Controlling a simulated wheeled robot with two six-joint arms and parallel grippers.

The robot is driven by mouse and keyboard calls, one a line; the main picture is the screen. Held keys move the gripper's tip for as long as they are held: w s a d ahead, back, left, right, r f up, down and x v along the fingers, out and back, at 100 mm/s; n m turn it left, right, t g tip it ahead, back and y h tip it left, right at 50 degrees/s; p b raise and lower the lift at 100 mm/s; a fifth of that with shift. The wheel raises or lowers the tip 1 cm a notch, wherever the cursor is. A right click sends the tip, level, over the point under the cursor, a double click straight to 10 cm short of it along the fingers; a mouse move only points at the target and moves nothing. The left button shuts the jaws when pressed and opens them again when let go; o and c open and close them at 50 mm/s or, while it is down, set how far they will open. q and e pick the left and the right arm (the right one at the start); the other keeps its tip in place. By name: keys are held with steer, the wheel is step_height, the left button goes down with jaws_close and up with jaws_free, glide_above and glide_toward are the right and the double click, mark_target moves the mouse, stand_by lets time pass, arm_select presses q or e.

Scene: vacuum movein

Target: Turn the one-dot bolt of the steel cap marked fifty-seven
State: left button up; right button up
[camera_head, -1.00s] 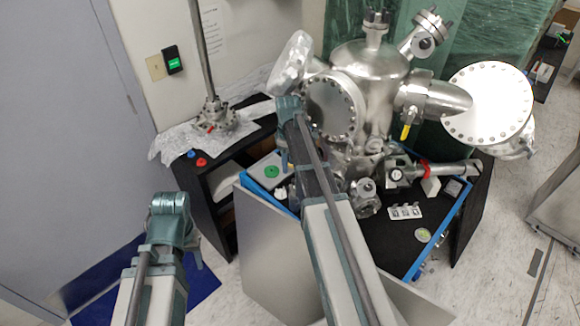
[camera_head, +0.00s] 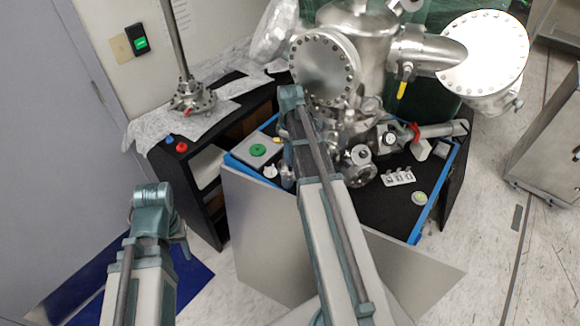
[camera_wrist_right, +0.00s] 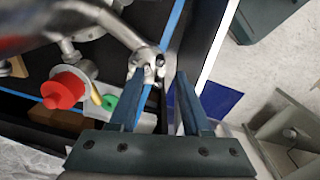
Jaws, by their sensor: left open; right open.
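The steel vacuum chamber (camera_head: 362,40) stands on the black-topped cart and carries several bolted round caps. One cap (camera_head: 324,68) faces me at the chamber's front left, ringed with bolts. A larger bright cap (camera_head: 484,52) is at the right. I cannot read any number or dot marks, so cap fifty-seven cannot be told apart. My right gripper (camera_wrist_right: 166,73) is open in the right wrist view, with a small steel fitting (camera_wrist_right: 146,62) by its left finger; I cannot tell whether they touch. My left gripper (camera_head: 180,238) is open and apart from the chamber, its fingers mostly hidden.
The cart's blue edge (camera_head: 434,200) borders its black top. A green disc (camera_head: 258,150) and a white block with small parts (camera_head: 398,177) lie there. A black bench (camera_head: 195,160) at left holds a steel flanged rod (camera_head: 190,98) on foil.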

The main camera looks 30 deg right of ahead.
mark_target(290, 168)
step_height(290, 168, down, 6)
steer(key=b, duration=0.4)
steer(key=shift+r+b, duration=0.25)
steer(key=shift+b, duration=0.1)
jaws_close()
